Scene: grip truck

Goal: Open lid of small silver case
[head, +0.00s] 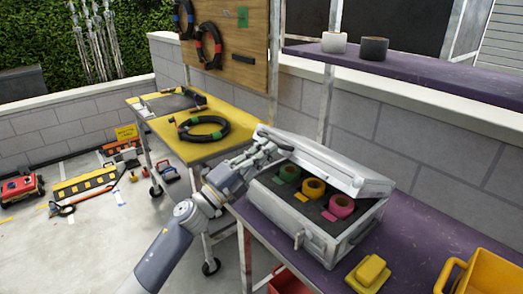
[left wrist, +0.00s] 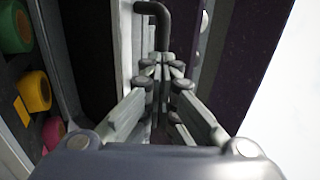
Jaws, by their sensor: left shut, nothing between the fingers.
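The small silver case (head: 282,219) stands on a purple bench. Its lid (head: 335,165) is raised at a slant, and the inside shows. Green, orange and pink tape rolls (head: 314,189) sit in the dark interior; they also show at the left of the left wrist view (left wrist: 33,90). My left gripper (head: 277,147) is at the left end of the lid, by its raised edge. In the left wrist view its fingers (left wrist: 160,75) are closed together beside the lid's pale edge, below a dark bent bar (left wrist: 155,10). Whether they touch the lid cannot be told. My right gripper is out of view.
A yellow block (head: 370,272) and a yellow bin (head: 485,275) are on the purple bench (head: 415,235) to the right. A purple shelf (head: 420,78) with two rolls is above. A yellow cart (head: 190,146) stands behind left. Tools lie on the floor at far left.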

